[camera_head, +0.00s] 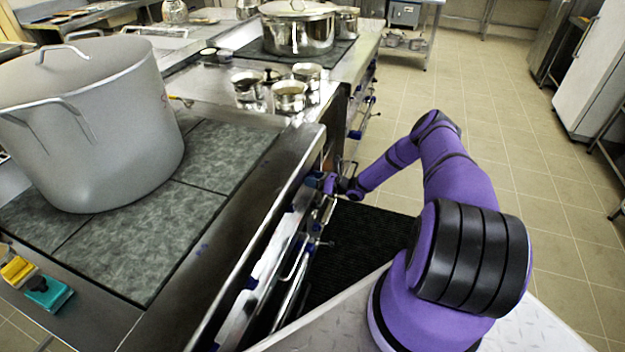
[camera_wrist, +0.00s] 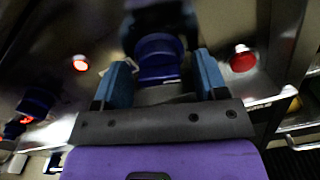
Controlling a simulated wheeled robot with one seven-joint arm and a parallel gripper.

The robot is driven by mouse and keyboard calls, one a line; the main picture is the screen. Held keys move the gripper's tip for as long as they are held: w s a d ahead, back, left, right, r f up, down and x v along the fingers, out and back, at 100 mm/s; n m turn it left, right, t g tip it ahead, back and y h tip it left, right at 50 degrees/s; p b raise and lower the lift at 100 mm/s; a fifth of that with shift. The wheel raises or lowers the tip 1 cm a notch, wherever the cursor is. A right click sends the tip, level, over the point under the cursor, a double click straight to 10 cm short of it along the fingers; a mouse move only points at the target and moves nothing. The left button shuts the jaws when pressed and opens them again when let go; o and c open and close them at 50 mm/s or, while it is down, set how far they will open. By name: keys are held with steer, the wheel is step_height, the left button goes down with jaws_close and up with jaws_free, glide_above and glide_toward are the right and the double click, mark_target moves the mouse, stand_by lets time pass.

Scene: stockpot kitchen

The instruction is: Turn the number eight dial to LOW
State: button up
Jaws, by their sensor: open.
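In the wrist view a round dark-blue dial (camera_wrist: 160,50) sits on the metal stove front between the two blue fingers of my gripper (camera_wrist: 162,66). The fingers are open, one on each side of the dial; I cannot tell whether they touch it. No number or LOW mark is readable, so I cannot tell which dial it is or its setting. A second blue dial (camera_wrist: 35,102) is at the left. In the head view my gripper (camera_head: 328,183) is at the stove front, and the dial there is hidden.
Red lights glow on the panel at left (camera_wrist: 80,63) and right (camera_wrist: 242,60) of the dial. Handles (camera_head: 300,262) stick out along the stove front. A large stockpot (camera_head: 95,125) stands on the stove top. The tiled floor (camera_head: 530,150) at right is clear.

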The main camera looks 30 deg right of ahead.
steer(key=v, duration=1)
steer(key=shift+s+d, duration=0.2)
steer(key=shift+s, duration=0.05)
